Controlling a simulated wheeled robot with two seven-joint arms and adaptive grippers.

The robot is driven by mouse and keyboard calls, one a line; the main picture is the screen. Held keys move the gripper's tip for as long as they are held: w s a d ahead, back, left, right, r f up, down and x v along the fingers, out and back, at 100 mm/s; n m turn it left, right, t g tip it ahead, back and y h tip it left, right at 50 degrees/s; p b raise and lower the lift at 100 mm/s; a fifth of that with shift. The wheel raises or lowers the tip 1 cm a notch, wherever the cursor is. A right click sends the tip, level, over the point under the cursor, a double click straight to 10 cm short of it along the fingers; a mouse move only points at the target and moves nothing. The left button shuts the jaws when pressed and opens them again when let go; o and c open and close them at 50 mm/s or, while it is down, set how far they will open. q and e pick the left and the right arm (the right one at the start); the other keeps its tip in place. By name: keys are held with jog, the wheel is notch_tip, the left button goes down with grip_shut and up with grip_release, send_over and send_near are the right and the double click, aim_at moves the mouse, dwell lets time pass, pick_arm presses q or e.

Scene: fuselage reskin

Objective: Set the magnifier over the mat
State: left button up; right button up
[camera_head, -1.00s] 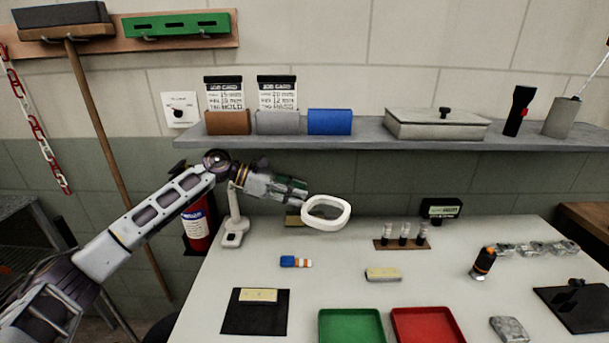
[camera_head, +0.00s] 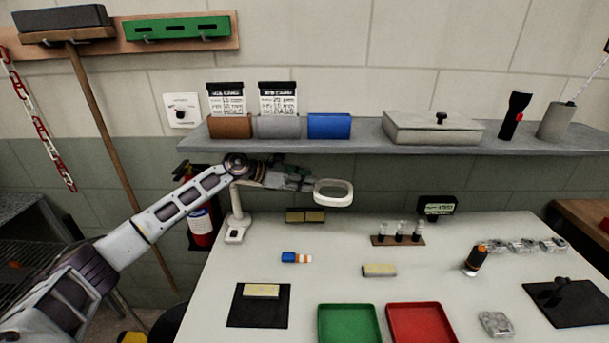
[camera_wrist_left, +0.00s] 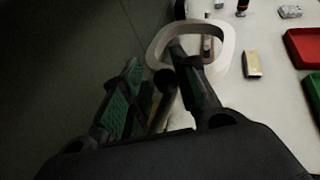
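The magnifier has a white ring head (camera_head: 333,192) and a white stand with its foot (camera_head: 236,234) at the bench's back left. My left gripper (camera_head: 306,184) is at the near end of the ring head, well above the bench. The contact is partly hidden. A black mat (camera_head: 245,317) lies at the front left, with a pale block (camera_head: 261,291) on it. My right gripper is out of view.
A grey shelf (camera_head: 360,139) runs above the bench back. A green tray (camera_head: 348,322) and a red tray (camera_head: 421,322) are right of the mat. A blue-and-orange item (camera_head: 296,258), a tan block (camera_head: 379,270) and a vial rack (camera_head: 398,240) stand between. Another black mat (camera_head: 590,315) is far right.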

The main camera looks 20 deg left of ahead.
pick_arm(q)
jog(key=shift+w+a+n+y+p, duration=0.1)
jog(key=shift+w+n+y+p, duration=0.2)
jog(key=shift+w, duration=0.25)
